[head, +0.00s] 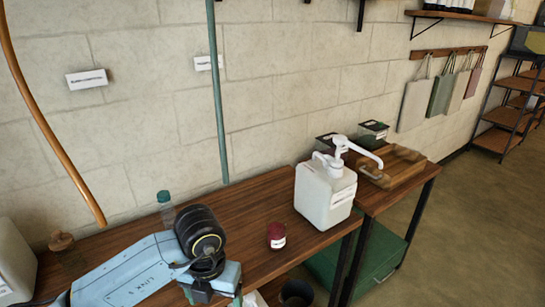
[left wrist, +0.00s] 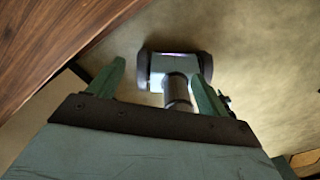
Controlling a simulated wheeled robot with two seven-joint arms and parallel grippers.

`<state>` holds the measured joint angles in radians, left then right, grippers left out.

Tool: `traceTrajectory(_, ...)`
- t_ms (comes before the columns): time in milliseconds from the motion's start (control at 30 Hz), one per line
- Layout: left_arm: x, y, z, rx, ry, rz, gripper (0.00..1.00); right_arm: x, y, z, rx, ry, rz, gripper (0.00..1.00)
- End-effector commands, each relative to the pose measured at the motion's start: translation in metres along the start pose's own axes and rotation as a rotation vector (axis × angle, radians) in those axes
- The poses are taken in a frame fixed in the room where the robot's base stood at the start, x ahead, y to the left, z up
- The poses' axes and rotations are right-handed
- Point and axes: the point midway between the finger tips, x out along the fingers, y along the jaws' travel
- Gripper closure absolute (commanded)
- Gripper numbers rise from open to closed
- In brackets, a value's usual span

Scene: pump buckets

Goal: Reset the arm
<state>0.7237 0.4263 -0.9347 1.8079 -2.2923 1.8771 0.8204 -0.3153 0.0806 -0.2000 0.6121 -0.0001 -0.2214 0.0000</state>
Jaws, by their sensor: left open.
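My left arm (head: 140,272) comes in from the lower left of the head view and bends down at a black joint in front of the wooden table. My left gripper (left wrist: 157,72) shows in the left wrist view with its two green fingers spread apart and nothing held between them. It is beside the table edge, above the floor. A white pump bucket (head: 318,200) with a white pump head stands upright on the table, to the right of my arm and apart from it. My right gripper is in neither view.
A small dark red jar (head: 276,235) stands on the wooden table (head: 252,197) between my arm and the bucket. A green-capped bottle (head: 165,204) stands behind my arm. A wooden tray (head: 396,172) lies at the right. A dark bin (head: 297,293) sits below.

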Motion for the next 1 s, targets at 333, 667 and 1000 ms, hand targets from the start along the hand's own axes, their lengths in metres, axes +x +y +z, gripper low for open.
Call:
traceTrajectory(333,0.042,-0.069,-0.016,-0.033,0.164,-0.490,0.22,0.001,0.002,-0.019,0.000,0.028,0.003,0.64)
traceTrajectory(667,0.069,-0.124,0.003,-0.477,0.229,-1.225,0.22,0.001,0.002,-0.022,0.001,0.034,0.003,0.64)
traceTrajectory(1000,0.231,-0.013,0.008,-1.738,0.005,-1.496,0.22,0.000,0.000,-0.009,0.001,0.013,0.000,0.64)
